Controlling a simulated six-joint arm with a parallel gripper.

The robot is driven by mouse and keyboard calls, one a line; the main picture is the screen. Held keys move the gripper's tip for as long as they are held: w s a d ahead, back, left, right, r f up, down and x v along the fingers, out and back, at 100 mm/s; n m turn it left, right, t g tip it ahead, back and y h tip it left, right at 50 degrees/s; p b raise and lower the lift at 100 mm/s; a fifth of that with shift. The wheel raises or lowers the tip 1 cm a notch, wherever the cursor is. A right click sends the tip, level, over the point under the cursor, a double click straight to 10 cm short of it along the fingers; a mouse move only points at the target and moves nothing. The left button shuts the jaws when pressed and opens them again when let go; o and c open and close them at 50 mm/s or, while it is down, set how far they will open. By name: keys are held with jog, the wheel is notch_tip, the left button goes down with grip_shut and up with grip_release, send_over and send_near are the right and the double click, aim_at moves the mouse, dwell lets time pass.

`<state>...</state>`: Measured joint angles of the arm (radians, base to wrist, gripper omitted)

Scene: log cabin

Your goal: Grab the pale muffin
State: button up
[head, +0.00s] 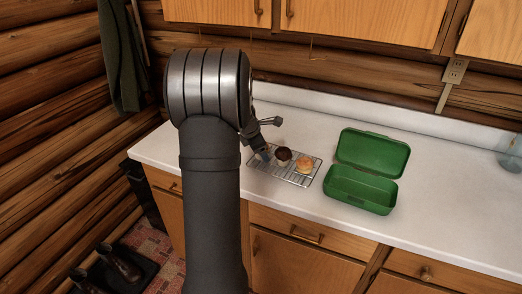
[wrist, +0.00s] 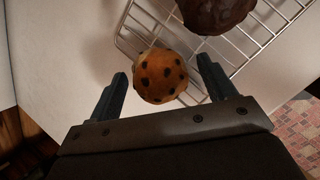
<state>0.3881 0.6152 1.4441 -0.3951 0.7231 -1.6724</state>
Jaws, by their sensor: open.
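The pale muffin (wrist: 160,75), golden with dark spots, sits at the edge of the wire rack in the wrist view. My gripper (wrist: 161,64) is open, with one finger to each side of the muffin in the picture. Gaps show on both sides, and I cannot tell how far the fingertips are above it. In the head view my gripper (head: 264,153) is over the left part of the rack. The pale muffin cannot be made out there, seemingly hidden by my gripper.
A dark chocolate muffin (wrist: 212,12) stands close beyond the pale one. A golden bun-like item (head: 304,164) is at the right of the wire rack (head: 291,179). An open green lunch box (head: 366,188) stands to the right. The white counter (head: 440,205) is clear around it.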

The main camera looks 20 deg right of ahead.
jog(key=c, duration=0.7)
jog(key=shift+r, duration=0.1)
